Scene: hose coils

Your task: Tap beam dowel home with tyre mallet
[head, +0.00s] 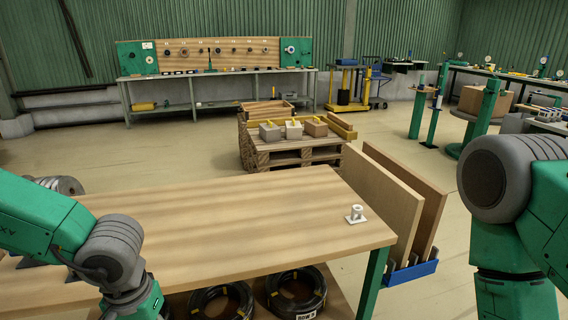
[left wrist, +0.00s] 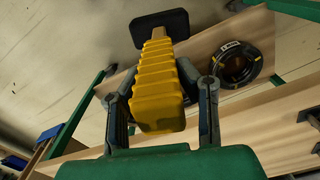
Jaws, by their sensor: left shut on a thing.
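My left gripper (left wrist: 160,95) has its two fingers on either side of the yellow ribbed handle of a mallet (left wrist: 155,82) and is shut on it. The mallet's black head (left wrist: 160,28) points away from the gripper, clear of the fingers. In the head view my left wrist is at the lower left, and its fingers and the mallet are out of frame. A small white fitting (head: 355,214) with an upright round part on a flat base stands near the bench's right edge; I cannot tell whether it holds the dowel. My right arm is at the right, its gripper out of view.
The wooden bench top (head: 250,220) is mostly clear. Black hose coils (head: 296,292) lie on the shelf below; one coil (left wrist: 236,62) shows in the left wrist view. Upright boards (head: 385,200) in a blue holder (head: 410,272) stand beside the right end. A pallet (head: 290,152) with boxes stands behind.

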